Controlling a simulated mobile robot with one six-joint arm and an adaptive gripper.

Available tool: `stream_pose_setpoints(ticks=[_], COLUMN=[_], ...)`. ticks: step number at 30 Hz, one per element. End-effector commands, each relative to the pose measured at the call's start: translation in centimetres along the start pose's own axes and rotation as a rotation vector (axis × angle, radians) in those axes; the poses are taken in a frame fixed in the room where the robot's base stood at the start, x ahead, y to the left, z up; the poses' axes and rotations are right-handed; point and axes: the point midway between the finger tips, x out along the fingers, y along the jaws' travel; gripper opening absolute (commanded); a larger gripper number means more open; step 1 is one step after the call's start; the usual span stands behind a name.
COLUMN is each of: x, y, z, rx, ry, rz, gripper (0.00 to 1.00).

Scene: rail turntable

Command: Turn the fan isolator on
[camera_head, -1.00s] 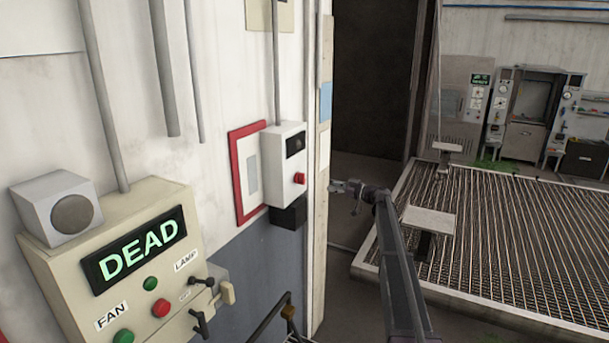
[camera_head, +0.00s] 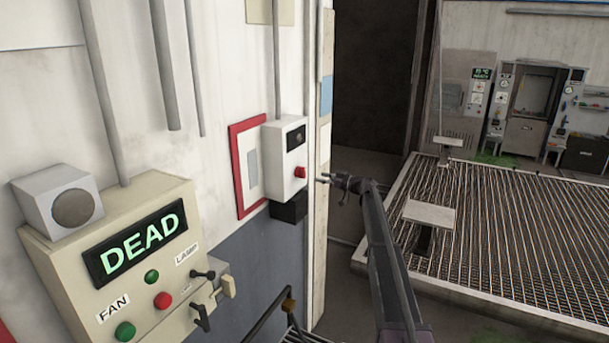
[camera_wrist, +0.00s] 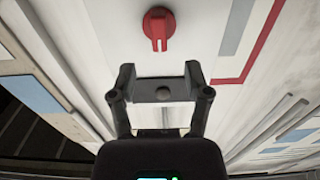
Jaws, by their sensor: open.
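A white wall box (camera_head: 285,160) carries a red rotary knob (camera_head: 300,172) on its front. No label on it is readable. A beige panel (camera_head: 75,255) at lower left shows a lit "DEAD" sign (camera_head: 137,246) and a FAN label (camera_head: 113,310).
The panel has green and red buttons and black levers (camera_head: 202,315). A red frame (camera_head: 238,170) hangs beside the box. A wooden post (camera_head: 319,230) stands close to my gripper. A slatted platform (camera_head: 500,230) lies to the right.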

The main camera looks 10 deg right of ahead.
Motion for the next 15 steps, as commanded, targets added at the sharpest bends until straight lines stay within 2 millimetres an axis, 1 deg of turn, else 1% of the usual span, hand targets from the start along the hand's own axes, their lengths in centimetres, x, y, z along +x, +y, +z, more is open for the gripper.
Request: stream_pose_setpoints(ticks=[1, 3, 9, 15], x=[0.9, 2.1, 5.1, 7.3], y=[0.1, 0.1, 0.1, 0.1], z=[0.0, 0.0, 0.0, 0.0], rx=[0.000, 0.000, 0.000, 0.000], ry=[0.000, 0.000, 0.000, 0.000], rz=[-0.001, -0.001, 0.000, 0.000], gripper=[0.63, 0.63, 0.63, 0.63])
